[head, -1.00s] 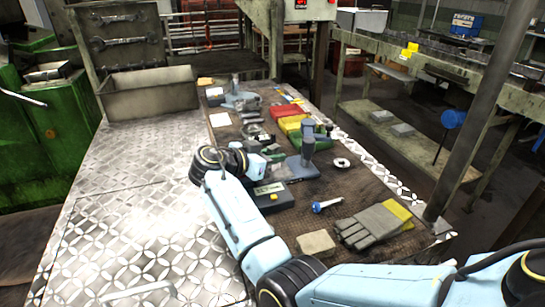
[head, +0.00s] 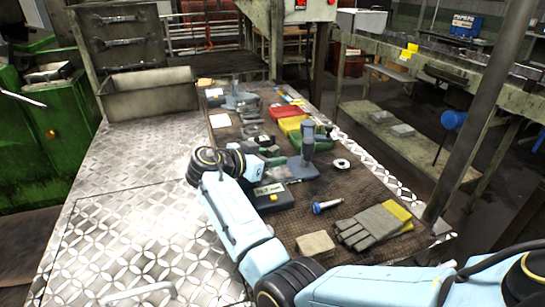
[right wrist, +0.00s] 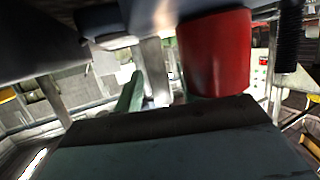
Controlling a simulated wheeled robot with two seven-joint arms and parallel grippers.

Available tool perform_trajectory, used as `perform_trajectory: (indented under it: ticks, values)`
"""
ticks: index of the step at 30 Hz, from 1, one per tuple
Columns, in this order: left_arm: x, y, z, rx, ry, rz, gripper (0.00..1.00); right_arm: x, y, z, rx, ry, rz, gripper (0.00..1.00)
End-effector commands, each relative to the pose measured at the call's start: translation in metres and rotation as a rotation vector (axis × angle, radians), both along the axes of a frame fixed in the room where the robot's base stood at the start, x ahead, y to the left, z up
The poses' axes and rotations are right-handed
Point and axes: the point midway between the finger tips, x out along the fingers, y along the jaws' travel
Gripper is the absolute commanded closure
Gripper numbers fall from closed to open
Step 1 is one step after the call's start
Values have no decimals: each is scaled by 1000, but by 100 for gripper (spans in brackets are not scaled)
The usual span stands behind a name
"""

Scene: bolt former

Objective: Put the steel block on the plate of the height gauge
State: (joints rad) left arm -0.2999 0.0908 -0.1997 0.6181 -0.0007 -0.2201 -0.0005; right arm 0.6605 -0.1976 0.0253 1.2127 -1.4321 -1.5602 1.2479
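A blue-grey stand with an upright column (head: 308,143) and a flat base (head: 302,168), which looks like the height gauge, stands on the brown mat. My right gripper (head: 268,157) is low over the mat, just left of this stand. My wrist and the small scale of the view hide its fingertips. I cannot make out the steel block; it may be hidden at the gripper. The right wrist view shows a dark surface (right wrist: 170,145) very close, with red and green shapes beyond. It does not show whether the fingers are open. My left gripper is out of view.
A dark box with a display (head: 272,196) sits in front of the stand. A blue-handled tool (head: 327,207), grey gloves (head: 370,226), a tan block (head: 315,244) and a white ring (head: 342,163) lie nearby. The metal tabletop (head: 130,210) at left is mostly clear.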

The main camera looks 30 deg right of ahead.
Motion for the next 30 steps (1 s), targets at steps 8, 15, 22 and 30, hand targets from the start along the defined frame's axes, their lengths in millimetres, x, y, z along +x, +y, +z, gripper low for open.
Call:
perform_trajectory:
  ticks: [8,15,22,30]
  values:
    - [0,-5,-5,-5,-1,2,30,-7,48,13,2,-2,3,60]
    - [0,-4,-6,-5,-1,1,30,-10,65,19,1,0,1,60]
    - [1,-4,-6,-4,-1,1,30,-10,65,20,0,-1,0,60]
    - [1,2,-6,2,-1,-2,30,-10,64,20,0,-1,0,60]
